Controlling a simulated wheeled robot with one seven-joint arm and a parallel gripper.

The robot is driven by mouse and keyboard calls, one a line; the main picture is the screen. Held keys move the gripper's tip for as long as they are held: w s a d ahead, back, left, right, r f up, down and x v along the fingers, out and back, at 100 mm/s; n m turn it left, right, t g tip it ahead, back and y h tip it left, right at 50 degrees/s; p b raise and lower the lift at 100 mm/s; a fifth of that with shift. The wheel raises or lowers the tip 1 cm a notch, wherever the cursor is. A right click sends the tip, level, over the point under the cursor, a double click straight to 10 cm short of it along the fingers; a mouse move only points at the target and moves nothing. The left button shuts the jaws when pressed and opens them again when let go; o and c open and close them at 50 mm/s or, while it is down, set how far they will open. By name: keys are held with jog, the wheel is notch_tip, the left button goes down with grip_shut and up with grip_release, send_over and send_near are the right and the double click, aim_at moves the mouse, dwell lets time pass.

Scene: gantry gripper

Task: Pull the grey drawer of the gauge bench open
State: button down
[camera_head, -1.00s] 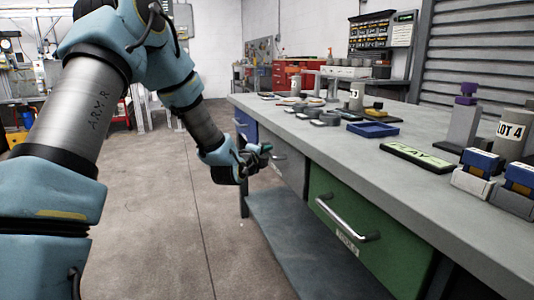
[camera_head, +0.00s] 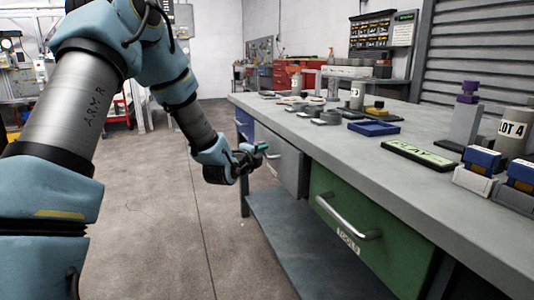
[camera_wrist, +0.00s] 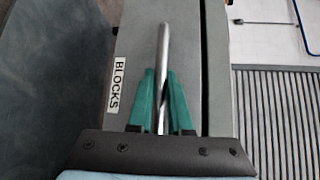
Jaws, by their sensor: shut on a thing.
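The grey drawer (camera_head: 285,168) is in the gauge bench (camera_head: 345,155), between a blue drawer and a green one. Its front stands a little out from the bench, so it is partly open. My gripper (camera_head: 263,149) is at the drawer's front. In the wrist view its teal fingers (camera_wrist: 162,100) are shut around the metal bar handle (camera_wrist: 163,45), one on each side. The drawer front (camera_wrist: 185,40) carries a label reading BLOCKS (camera_wrist: 117,85). The inside of the drawer is not clearly visible.
The blue drawer (camera_head: 245,123) is at the far end. A lower shelf (camera_head: 300,245) runs beneath. The floor (camera_head: 170,220) left of the bench is clear. Several gauges and trays stand on top.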

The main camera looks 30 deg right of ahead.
jog(key=w+a+b, duration=0.2)
jog(key=a+b, duration=0.2)
jog(key=a, duration=1.6)
jog(key=shift+w+a, duration=0.2)
jog(key=c, duration=0.8)
grip_release()
jog(key=shift+c, duration=0.2)
jog(key=v, duration=1)
jog(key=shift+s+a, duration=0.15)
jog(key=shift+a, duration=0.15)
